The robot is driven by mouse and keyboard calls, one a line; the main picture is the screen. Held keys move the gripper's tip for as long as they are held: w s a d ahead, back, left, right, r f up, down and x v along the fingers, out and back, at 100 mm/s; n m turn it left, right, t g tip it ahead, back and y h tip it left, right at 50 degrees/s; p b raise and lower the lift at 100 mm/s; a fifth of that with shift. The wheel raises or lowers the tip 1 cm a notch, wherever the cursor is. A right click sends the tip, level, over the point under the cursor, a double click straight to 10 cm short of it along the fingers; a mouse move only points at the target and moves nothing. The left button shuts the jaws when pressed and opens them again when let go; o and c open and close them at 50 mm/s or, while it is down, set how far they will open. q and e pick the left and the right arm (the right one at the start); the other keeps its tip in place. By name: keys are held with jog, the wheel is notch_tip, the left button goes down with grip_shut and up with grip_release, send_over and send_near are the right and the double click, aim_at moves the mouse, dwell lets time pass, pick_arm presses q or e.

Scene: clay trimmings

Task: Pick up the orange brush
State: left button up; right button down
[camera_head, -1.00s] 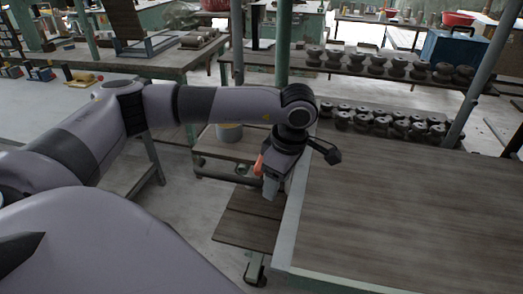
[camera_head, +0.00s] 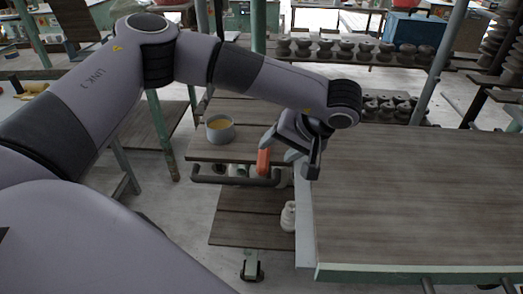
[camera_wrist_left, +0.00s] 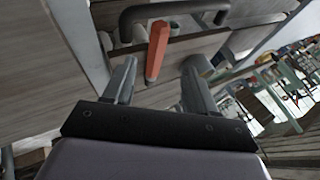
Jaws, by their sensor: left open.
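The orange brush (camera_head: 264,161) shows at the right end of the small wooden cart's upper shelf. In the left wrist view the orange brush (camera_wrist_left: 157,50) lies just ahead of the gap between my fingers, near a dark bar handle. My left gripper (camera_head: 282,147) is open and comes in from the right of the brush, close to it. In the left wrist view the open fingers (camera_wrist_left: 157,72) have nothing clamped between them. Whether a finger touches the brush cannot be told. My right gripper is not in view.
The cart's upper shelf (camera_head: 240,110) holds a grey bowl (camera_head: 220,129) with yellowish contents. A white bottle (camera_head: 288,217) stands on the lower shelf. A large wood-topped table (camera_head: 420,200) is close on the right. Racks of dark spools (camera_head: 347,49) stand behind.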

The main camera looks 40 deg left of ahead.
aim_at(266, 161)
pick_arm(q)
jog(key=p+x, duration=0.1)
jog(key=x, duration=0.5)
jog(key=shift+f, duration=0.45)
grip_shut()
